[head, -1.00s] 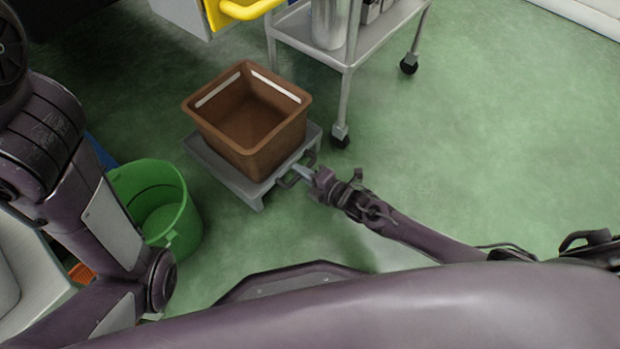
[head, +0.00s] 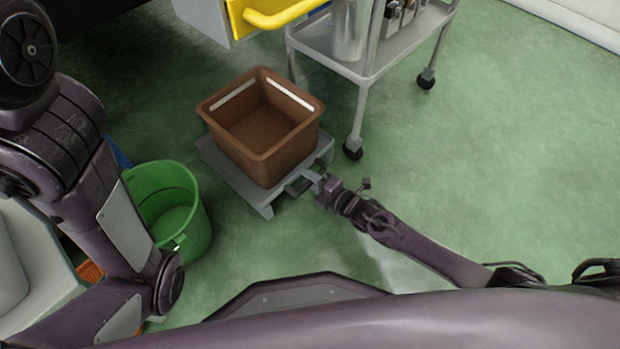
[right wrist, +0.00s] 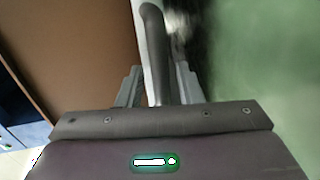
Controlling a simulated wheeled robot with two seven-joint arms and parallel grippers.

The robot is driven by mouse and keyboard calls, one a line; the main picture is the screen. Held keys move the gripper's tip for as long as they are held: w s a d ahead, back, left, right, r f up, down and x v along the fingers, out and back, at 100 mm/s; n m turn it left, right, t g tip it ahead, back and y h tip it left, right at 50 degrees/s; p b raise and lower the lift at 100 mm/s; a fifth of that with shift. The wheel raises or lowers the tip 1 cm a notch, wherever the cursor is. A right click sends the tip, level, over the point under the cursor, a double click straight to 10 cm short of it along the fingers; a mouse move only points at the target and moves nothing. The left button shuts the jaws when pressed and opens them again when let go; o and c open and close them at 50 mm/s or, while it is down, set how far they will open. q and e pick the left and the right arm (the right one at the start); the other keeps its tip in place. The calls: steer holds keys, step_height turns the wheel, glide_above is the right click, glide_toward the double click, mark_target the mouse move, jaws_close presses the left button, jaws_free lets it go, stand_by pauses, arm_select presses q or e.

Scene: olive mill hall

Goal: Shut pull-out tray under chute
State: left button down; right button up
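The pull-out tray (head: 233,178) is a low grey platform on the floor. A brown square bin (head: 262,150) stands upright on it. A dark looped handle (head: 299,186) sticks out from the tray's right front edge. My right gripper (head: 313,177) is at this handle. In the right wrist view, the grey handle bar (right wrist: 154,45) runs between the two close-set fingers of my right gripper (right wrist: 158,75), which appear shut on it. The brown bin wall fills the left side there. My left arm shows at the left of the head view, but its gripper is out of view.
A yellow-handled unit (head: 275,16) stands behind the bin. A wheeled grey cart (head: 385,62) stands close behind and to the right. A green bucket (head: 172,215) stands left of the tray. Green floor (head: 510,170) is clear at the right.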

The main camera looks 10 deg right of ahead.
steer(key=p+v, duration=0.4)
steer(key=v, duration=0.3)
steer(key=shift+s+d, duration=0.25)
steer(key=shift+s, duration=0.05)
